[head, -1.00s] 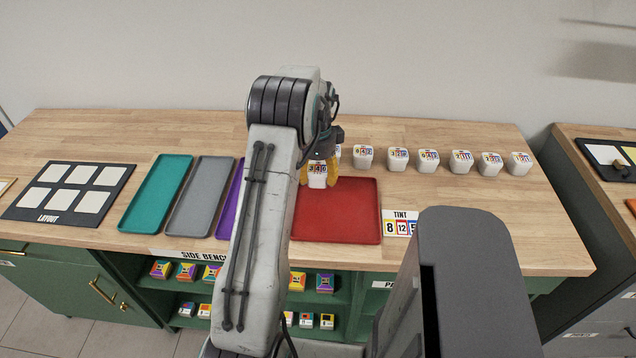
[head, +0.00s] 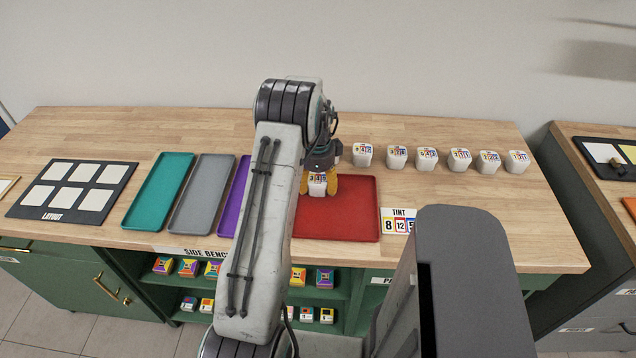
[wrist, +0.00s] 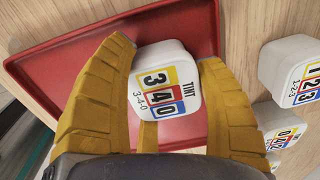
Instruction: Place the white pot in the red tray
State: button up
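The white pot (head: 317,186) has a coloured label reading 3 4 0. It is between the yellow fingers of my gripper (head: 318,182), over the back left part of the red tray (head: 352,212). In the wrist view, the fingers (wrist: 166,80) press the pot (wrist: 172,58) from both sides, and the red tray (wrist: 60,75) lies behind it. I cannot tell whether the pot's base touches the tray. My arm hides the tray's left edge in the head view.
More white pots (head: 396,157) stand in a row behind and right of the tray. A purple tray (head: 238,196), grey tray (head: 202,196) and teal tray (head: 158,192) lie to the left, then a layout board (head: 72,189). A tint card (head: 399,221) sits right of the red tray.

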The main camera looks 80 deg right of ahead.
jog(key=o, duration=0.5)
jog(key=shift+c, duration=0.2)
jog(key=shift+r, duration=0.15)
